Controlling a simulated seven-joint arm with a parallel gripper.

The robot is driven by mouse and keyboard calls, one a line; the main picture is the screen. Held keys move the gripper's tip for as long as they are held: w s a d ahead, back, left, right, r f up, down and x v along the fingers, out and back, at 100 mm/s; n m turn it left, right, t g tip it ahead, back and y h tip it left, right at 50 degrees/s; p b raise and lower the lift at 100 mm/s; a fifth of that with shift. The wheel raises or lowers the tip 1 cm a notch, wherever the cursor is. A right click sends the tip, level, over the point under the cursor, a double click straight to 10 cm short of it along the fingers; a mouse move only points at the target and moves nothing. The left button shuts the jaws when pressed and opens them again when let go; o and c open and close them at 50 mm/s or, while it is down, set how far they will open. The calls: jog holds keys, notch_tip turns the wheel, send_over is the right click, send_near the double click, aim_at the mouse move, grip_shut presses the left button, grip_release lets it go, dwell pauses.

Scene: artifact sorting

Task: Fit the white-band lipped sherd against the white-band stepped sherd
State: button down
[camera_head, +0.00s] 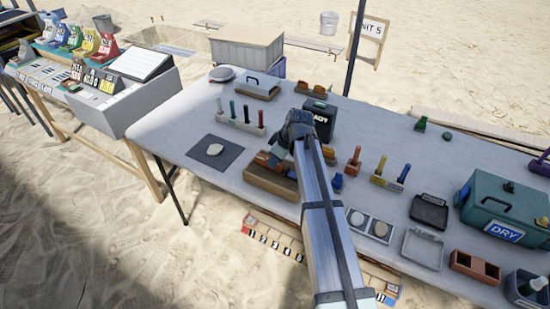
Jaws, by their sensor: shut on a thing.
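My gripper (279,152) is over the wooden tray (270,186) near the front of the table, with my arm reaching in from the bottom of the view. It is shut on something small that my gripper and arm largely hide. Orange-brown pieces (264,160) show just below and beside the fingers at the tray. They look like sherds, but they are too small to show a white band, or to tell which is lipped and which is stepped. I cannot tell whether the held piece touches another.
A dark mat (230,146) with a pale rounded piece (214,149) lies left of the tray. Behind stand a rack of upright tools (240,123) and a black box (319,120). A small blue object (337,181) and an orange tool (353,161) are to the right.

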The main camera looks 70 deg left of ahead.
jog(key=shift+f, duration=0.45)
jog(key=c, duration=1.1)
grip_release()
jog(key=shift+o, duration=0.2)
jog(key=v, duration=1.3)
jog(key=shift+r, duration=0.4)
jog(key=shift+w+d, duration=0.15)
